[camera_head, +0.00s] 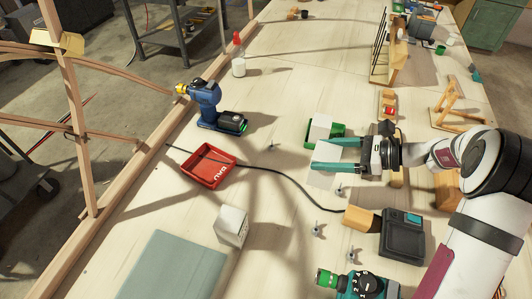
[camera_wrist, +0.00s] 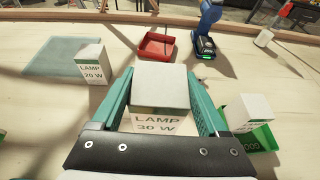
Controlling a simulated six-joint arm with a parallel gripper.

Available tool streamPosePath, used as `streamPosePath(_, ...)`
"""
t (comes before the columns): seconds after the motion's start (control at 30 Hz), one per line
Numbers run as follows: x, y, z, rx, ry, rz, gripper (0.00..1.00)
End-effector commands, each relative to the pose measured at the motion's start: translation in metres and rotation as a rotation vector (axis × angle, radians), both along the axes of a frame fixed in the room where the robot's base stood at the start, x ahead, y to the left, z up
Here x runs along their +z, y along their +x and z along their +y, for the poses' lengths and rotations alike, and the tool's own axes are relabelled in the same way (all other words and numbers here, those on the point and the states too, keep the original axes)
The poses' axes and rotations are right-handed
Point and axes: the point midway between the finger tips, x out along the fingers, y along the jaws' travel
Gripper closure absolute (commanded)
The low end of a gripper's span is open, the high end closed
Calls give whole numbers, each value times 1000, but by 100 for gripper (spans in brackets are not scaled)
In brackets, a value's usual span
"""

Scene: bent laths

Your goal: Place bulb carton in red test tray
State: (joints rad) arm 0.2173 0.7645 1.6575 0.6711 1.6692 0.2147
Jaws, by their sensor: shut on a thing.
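My gripper (camera_head: 332,153) is shut on a white bulb carton (camera_wrist: 160,85), whose label reads LAMP 30 W in the wrist view. The held carton (camera_head: 326,152) is between the teal fingers, above the bench; its exact height is unclear. The red test tray (camera_head: 208,181) lies left of my gripper in the head view, apparently empty, with white lettering on its wall. It also shows in the wrist view (camera_wrist: 157,56), beyond the held carton. A second carton (camera_wrist: 93,64), marked LAMP 20 W, stands to the left there. A third carton (camera_wrist: 250,110) sits in a green tray (camera_wrist: 262,138).
A blue drill (camera_head: 206,100) stands beyond the red tray. A black cable (camera_head: 290,182) crosses the bench from the red tray to a dark scale-like device (camera_head: 403,235). A grey-green mat (camera_head: 172,267) lies front left. Small metal pieces (camera_head: 317,229) are scattered about.

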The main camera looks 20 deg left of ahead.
Motion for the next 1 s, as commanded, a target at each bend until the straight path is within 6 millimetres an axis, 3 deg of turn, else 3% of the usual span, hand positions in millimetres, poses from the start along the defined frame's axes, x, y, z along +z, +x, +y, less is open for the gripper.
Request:
streamPosePath(0.17,2,10,27,-22,1,0,79)
streamPosePath(0.27,5,22,66,-65,0,-1,79)
streamPosePath(0.5,10,39,179,-245,-1,3,79)
streamPosePath(0.6,9,38,208,-310,-1,3,79)
streamPosePath(0.7,6,36,222,-345,-1,1,79)
streamPosePath(0.83,-8,29,247,-357,-3,5,79)
streamPosePath(1.0,-41,15,299,-355,-3,3,79)
